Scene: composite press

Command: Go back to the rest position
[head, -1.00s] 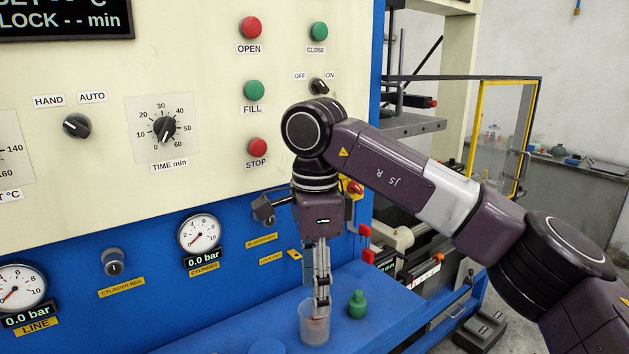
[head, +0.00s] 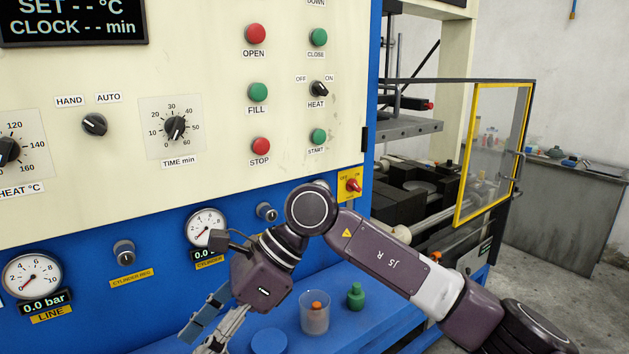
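My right arm comes in from the right, and its gripper (head: 198,338) hangs at the lower left over the blue ledge, tilted down to the left. Its two fingers look apart with nothing between them; their tips are close to the bottom edge of the picture. A clear cup (head: 315,322) with an orange-topped item inside stands on the ledge to the right of the gripper, apart from it. My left gripper is not in view.
A green bottle (head: 356,296) stands beside the cup, and a round blue piece (head: 269,341) lies to its left. The press panel with gauges (head: 205,227) and buttons rises close behind the arm. A yellow-framed guard door (head: 492,155) is at the right.

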